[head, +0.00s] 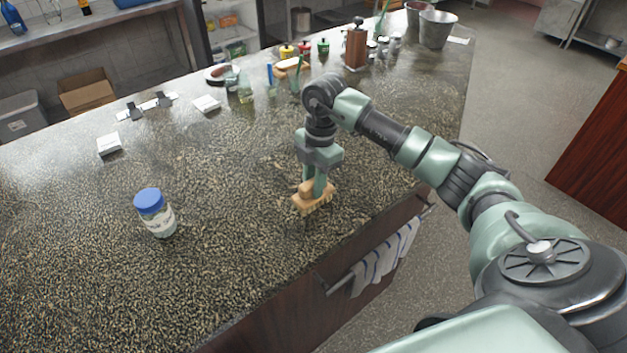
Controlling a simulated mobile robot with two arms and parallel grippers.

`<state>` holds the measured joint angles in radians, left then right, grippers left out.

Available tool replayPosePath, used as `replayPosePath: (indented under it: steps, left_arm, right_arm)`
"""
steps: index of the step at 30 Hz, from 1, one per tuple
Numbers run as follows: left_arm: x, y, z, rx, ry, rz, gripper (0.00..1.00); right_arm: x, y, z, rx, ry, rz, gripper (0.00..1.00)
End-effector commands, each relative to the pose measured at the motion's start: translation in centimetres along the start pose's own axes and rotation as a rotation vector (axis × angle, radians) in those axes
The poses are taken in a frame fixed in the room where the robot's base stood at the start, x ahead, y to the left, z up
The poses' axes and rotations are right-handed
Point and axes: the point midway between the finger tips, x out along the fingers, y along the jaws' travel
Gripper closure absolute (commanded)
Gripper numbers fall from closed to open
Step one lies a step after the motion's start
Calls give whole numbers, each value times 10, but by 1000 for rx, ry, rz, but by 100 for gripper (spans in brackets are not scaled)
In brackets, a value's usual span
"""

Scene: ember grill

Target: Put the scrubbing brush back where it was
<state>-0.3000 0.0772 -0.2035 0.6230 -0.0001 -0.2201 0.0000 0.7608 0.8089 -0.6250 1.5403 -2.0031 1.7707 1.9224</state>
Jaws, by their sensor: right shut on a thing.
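The scrubbing brush (313,204) is a tan wooden block with a raised grip, near the front edge of the dark speckled counter (90,270). My right gripper (316,188) points straight down and is shut on the brush. The brush is at or just above the counter top; I cannot tell whether it touches. Its bristles are mostly hidden. My left gripper is not in view.
A blue-lidded jar (157,213) stands to the left of the brush. Small white boxes, glasses, bottles, a wooden grinder (356,47) and metal buckets (436,29) stand farther back. A striped towel (385,258) hangs on the front rail. Counter around the brush is clear.

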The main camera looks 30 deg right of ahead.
Motion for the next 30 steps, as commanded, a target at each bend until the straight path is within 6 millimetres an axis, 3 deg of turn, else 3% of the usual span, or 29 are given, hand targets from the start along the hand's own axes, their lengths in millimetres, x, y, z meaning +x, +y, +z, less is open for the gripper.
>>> replayPosePath:
  steps: [10, 11, 12, 13, 23, 30]
  left_arm:
    - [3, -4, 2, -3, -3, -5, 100]
    - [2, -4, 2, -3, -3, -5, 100]
    - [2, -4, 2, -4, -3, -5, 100]
    - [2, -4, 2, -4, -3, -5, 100]
    - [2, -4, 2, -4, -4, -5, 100]
    - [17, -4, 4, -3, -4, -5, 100]
  right_arm:
    - [4, 0, 0, -1, 0, 1, 100]
    - [3, 0, 0, -1, 0, 1, 68]
    - [3, 0, 0, -1, 0, 1, 57]
    - [3, 0, 0, -1, 0, 0, 55]
    - [-2, 0, 0, -1, 0, 1, 55]
    - [-44, 2, 0, -1, -1, 7, 55]
